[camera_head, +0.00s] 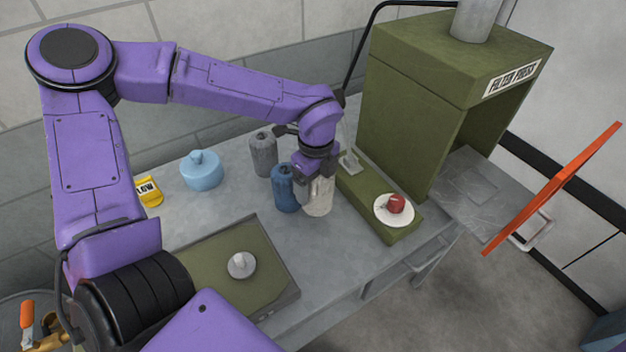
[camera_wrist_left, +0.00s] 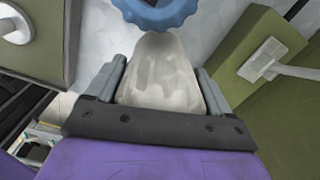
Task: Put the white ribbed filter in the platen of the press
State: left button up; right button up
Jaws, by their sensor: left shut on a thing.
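The white ribbed filter (camera_head: 319,200) stands on the grey bench, or just above it; I cannot tell which. My left gripper (camera_head: 318,181) reaches down from above and is shut on it. In the left wrist view the filter (camera_wrist_left: 160,75) is pale and sits between both fingers. The green press (camera_head: 412,115), labelled FILTER PRESS, stands at the back right. Its grey metal plate (camera_head: 468,188) shows at the open front, and the inside under the hood is partly hidden. My right gripper is not in view.
A blue ribbed filter (camera_head: 285,190) stands close beside the held one, with a grey filter (camera_head: 263,153) behind. An orange panel (camera_head: 555,188) stands open before the press.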

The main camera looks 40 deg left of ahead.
pick_arm(q)
jog(key=shift+w+a+f, duration=0.45)
jog(key=shift+f, duration=0.3)
notch_tip(320, 180, down, 3)
jog(key=shift+a+f+p, duration=0.15)
jog(key=shift+f+p, duration=0.05)
jog(key=shift+p, duration=0.25)
jog(key=shift+w, duration=0.15)
jog(key=shift+f, duration=0.1)
jog(key=shift+f+b, duration=0.15)
jog(key=shift+b, duration=0.15)
jog(key=o, duration=1.2)
